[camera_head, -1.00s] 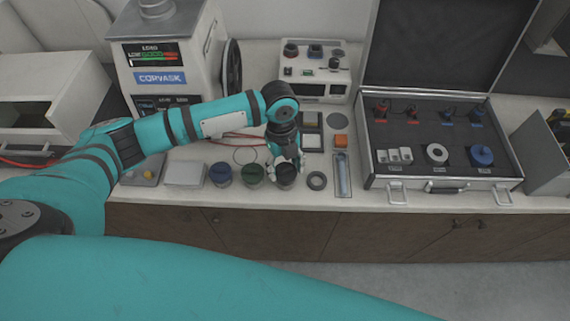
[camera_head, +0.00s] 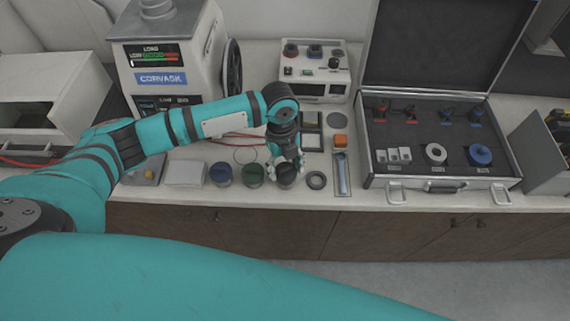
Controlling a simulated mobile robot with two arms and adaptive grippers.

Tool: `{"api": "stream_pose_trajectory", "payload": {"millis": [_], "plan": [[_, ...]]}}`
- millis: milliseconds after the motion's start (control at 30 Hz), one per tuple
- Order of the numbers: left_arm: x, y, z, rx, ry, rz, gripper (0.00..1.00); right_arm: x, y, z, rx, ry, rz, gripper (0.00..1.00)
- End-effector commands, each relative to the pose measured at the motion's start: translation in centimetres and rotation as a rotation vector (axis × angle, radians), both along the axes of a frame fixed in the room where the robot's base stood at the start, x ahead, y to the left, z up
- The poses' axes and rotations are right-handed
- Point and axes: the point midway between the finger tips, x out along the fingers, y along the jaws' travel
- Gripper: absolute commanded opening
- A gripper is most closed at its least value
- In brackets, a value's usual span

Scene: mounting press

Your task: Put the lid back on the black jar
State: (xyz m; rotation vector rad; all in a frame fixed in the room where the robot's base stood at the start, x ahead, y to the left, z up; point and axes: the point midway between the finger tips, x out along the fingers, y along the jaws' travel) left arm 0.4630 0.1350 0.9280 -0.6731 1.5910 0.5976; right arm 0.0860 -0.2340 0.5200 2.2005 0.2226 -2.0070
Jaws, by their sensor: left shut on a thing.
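The black jar (camera_head: 286,182) stands near the front edge of the counter, at the right end of a row of jars. My left gripper (camera_head: 286,167) points down over it, with its fingers around the dark top of the jar. It is shut on the lid, which is mostly hidden by the fingers. The lid looks to be at the jar's mouth, but I cannot tell whether it is fully seated. My right gripper is out of view.
A green-topped jar (camera_head: 252,175) and a blue-topped jar (camera_head: 220,175) stand close on the left. An open case (camera_head: 442,184) is farther right. The Corvask machine (camera_head: 160,60) stands behind my left arm.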

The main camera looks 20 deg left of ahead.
Motion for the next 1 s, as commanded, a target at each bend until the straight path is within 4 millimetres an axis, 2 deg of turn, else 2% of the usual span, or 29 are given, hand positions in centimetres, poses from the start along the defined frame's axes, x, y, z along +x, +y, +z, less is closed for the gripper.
{"api": "stream_pose_trajectory", "payload": {"millis": [300, 333, 500, 700, 833, 1000], "plan": [[-0.02, 0.00, -0.05, 0.001, 0.001, 0.000, 0.43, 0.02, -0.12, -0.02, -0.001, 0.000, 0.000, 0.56], [-0.02, 0.00, -0.05, 0.001, 0.001, 0.000, 0.60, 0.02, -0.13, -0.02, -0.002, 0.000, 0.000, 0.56], [-0.01, 0.00, -0.04, 0.001, 0.001, 0.000, 0.82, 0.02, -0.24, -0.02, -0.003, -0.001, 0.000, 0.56], [-0.01, 0.00, -0.04, 0.001, 0.001, 0.000, 0.83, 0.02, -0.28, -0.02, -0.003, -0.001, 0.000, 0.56], [-0.01, 0.00, -0.04, 0.001, 0.001, 0.000, 0.99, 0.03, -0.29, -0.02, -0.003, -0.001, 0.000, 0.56], [-0.02, 0.01, -0.04, 0.001, 0.001, 0.000, 1.00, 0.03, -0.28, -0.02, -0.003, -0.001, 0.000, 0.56]]}}
